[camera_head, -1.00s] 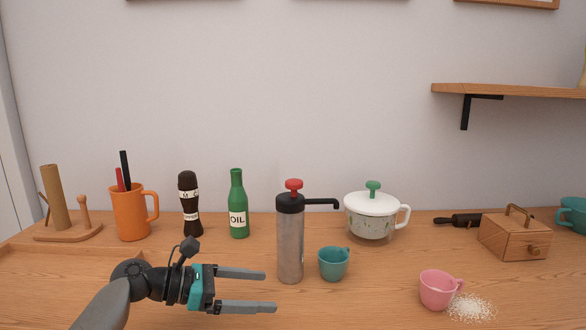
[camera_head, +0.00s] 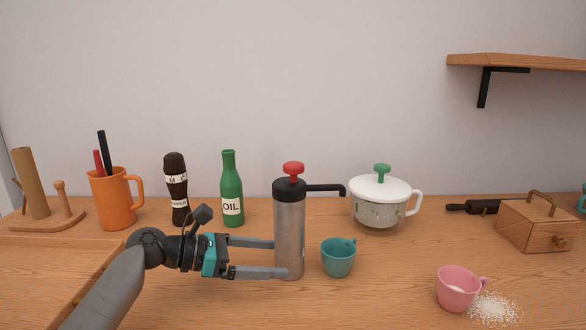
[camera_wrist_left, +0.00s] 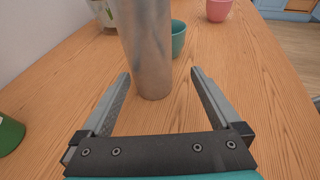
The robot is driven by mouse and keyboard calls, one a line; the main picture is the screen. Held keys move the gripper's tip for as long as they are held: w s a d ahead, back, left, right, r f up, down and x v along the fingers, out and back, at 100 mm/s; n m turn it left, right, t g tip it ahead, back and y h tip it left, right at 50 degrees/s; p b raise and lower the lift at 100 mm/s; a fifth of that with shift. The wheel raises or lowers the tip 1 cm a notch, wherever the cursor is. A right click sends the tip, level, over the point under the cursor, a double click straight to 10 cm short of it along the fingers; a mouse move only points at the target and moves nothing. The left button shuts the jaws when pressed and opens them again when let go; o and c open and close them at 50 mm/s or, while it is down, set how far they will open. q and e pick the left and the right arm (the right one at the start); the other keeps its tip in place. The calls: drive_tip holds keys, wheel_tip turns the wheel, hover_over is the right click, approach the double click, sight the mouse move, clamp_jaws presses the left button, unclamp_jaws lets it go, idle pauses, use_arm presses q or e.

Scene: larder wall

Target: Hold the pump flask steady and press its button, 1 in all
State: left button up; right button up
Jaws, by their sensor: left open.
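The pump flask (camera_head: 289,240) stands upright on the counter, with a steel body, black top and a spout pointing right. Its red button (camera_head: 293,169) sits raised on top. My left gripper (camera_head: 283,258) is open at the flask's lower body, coming from the left. In the left wrist view the flask body (camera_wrist_left: 148,45) stands between and just ahead of the open fingers (camera_wrist_left: 160,80), with gaps at both sides. Its top is out of that view. My right gripper is not in view.
A teal cup (camera_head: 338,260) stands close right of the flask, below the spout. The oil bottle (camera_head: 231,190) and pepper mill (camera_head: 176,190) stand behind my left arm. A white pot (camera_head: 380,205) is behind right; a pink cup (camera_head: 457,290) with spilled grains is front right.

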sight(303, 259)
use_arm(q)
drive_tip(key=shift+b+x, duration=0.55)
drive_tip(key=shift+x, duration=0.3)
drive_tip(key=shift+b+x, duration=0.7)
drive_tip(key=shift+x, duration=0.2)
drive_tip(key=shift+d, duration=0.25)
drive_tip(key=shift+p+x, duration=0.65)
drive_tip(key=shift+x, duration=1.15)
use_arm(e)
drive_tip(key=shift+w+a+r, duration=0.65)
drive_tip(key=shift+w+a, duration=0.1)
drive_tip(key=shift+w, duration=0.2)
use_arm(q)
drive_tip(key=shift+w, duration=0.1)
drive_tip(key=shift+c, duration=0.4)
drive_tip(key=c, duration=0.7)
drive_tip(key=shift+c, duration=0.5)
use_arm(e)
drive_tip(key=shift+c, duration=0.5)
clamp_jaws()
